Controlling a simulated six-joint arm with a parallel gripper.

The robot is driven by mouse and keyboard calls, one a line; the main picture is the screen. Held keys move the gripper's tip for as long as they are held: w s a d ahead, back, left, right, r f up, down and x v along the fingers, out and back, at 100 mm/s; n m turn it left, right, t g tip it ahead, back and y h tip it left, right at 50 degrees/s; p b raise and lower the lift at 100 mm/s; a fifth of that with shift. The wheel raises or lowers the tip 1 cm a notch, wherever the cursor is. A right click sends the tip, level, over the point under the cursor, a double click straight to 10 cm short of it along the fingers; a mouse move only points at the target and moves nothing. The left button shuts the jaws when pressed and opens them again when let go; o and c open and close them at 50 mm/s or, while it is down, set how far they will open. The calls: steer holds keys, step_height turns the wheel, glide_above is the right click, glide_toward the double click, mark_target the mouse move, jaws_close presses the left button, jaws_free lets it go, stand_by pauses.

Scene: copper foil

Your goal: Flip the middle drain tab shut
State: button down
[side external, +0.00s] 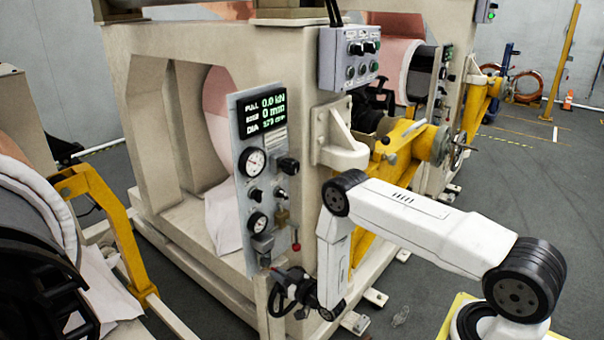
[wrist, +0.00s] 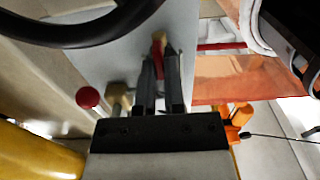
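The upright control panel (side external: 262,170) carries a display, gauges and small fittings low down. A tan brass-coloured fitting (side external: 282,217) sits on its lower right. The two dark fingers stand a little apart. Another brass fitting (wrist: 120,97) is left of the fingers. In the side view my gripper is low by the panel's bottom edge, its tips not clear. I cannot tell which fitting is the middle drain tab.
A red ball-ended lever (side external: 296,246) hangs low on the panel and shows as a red ball (wrist: 88,97) left of my fingers. A grey button box (side external: 349,58) and a beige bracket (side external: 338,140) jut out above my arm. Yellow machine parts (side external: 398,140) stand behind it.

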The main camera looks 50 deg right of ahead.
steer(key=shift+m, duration=0.3)
steer(key=shift+d+f+m, duration=0.15)
steer(key=shift+m, duration=4.2)
steer(key=shift+d+f+m, duration=0.1)
steer(key=shift+f+m, duration=0.05)
steer(key=shift+m, duration=4.2)
steer(key=c, duration=0.7)
jaws_free()
steer(key=shift+s, duration=0.15)
